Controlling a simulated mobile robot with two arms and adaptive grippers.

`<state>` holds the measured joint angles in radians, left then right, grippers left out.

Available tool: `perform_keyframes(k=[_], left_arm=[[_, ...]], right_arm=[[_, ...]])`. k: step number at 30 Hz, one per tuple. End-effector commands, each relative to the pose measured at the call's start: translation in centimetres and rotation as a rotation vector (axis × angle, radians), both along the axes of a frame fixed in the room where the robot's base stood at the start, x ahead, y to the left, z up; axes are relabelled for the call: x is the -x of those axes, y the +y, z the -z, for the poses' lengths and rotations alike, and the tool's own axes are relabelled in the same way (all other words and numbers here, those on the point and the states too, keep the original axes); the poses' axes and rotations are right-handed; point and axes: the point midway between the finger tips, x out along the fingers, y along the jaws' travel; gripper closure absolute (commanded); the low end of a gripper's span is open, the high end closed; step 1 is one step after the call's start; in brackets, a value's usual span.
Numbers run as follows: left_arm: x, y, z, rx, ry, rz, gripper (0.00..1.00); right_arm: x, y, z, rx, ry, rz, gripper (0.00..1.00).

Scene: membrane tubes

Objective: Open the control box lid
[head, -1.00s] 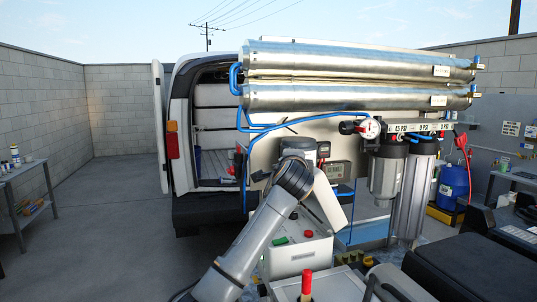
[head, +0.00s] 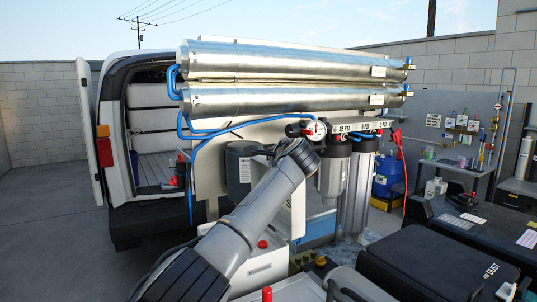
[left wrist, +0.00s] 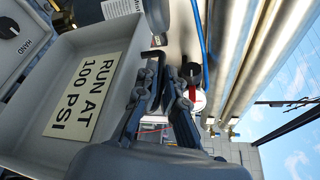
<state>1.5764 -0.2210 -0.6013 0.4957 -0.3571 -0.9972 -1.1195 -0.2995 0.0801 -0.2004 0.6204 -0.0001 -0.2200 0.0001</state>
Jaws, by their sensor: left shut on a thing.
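The control box lid (left wrist: 118,73) fills the left of the left wrist view. It is a shallow grey pan, its inside facing the camera, with a "RUN AT 100 PSI" label (left wrist: 84,96). My left gripper (left wrist: 163,78) is shut at the lid's right edge; the exact contact is hard to see. A panel with a black "HAND" knob (left wrist: 8,27) shows at the upper left, beyond the lid. In the head view, part of a pale upright panel (head: 297,212), likely the lid, shows behind my left arm. That arm hides my left gripper there. My right gripper is out of view.
Two steel membrane tubes (head: 290,98) lie above, with blue hoses and filter housings (head: 356,185) below. A white box with a red button (head: 262,244) stands low in front. A black case (head: 440,262) is at the lower right. An open van (head: 125,165) stands left.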

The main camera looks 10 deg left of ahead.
Motion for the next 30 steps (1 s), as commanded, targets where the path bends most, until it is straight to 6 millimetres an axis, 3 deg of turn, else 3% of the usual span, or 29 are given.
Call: perform_keyframes(k=[16, 17, 18, 30], left_arm=[[-0.02, -0.33, -0.50, -0.012, -0.002, 0.000, 1.00], [-0.02, -0.33, -0.50, -0.012, -0.002, 0.000, 0.87], [-0.01, -0.33, -0.50, -0.012, -0.002, 0.000, 0.81], [0.17, -0.48, -0.20, -0.010, 0.003, 0.001, 0.81]], right_arm=[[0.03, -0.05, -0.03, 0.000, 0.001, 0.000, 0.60], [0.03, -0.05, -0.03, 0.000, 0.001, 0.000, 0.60], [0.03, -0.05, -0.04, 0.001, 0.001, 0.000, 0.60], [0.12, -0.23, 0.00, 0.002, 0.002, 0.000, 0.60]])
